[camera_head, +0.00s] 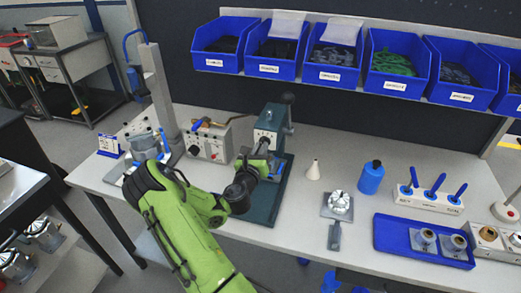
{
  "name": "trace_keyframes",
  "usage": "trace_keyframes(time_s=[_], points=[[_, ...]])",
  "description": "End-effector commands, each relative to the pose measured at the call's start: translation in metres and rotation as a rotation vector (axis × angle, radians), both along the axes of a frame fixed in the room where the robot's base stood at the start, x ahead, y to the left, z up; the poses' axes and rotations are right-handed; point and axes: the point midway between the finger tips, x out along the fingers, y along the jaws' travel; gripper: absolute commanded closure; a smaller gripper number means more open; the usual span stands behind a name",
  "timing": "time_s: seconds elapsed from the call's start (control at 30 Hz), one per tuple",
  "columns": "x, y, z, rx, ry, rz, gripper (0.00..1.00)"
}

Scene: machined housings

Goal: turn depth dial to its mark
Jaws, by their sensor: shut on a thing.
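A dark green bench press (270,122) stands on a dark green base plate (264,214) near the middle of the bench. My gripper (264,145) is at the front of the press head, at the end of my green arm. It is shut on the depth dial there. The dial is mostly hidden by my gripper and is too small to make out, so its mark and pointer cannot be read. A blue part (274,173) shows low on the press, beside my wrist.
A grey control box (210,143) and a fixture with a column (158,95) stand left of the press. To the right are a white cone bottle (313,170), a blue bottle (371,177), a chuck-like part (339,203) and a blue tray (390,236). Blue bins (332,73) hang behind.

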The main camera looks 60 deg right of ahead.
Motion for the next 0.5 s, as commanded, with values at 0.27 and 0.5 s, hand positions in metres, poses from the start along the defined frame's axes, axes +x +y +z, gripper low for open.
trace_keyframes(time_s=[0.27, 0.5], points=[[0.0002, 0.0003, -0.0008, 0.011, -0.066, 0.001, 1.00], [-0.0002, 0.0003, -0.0013, 0.035, -0.219, 0.001, 1.00]])
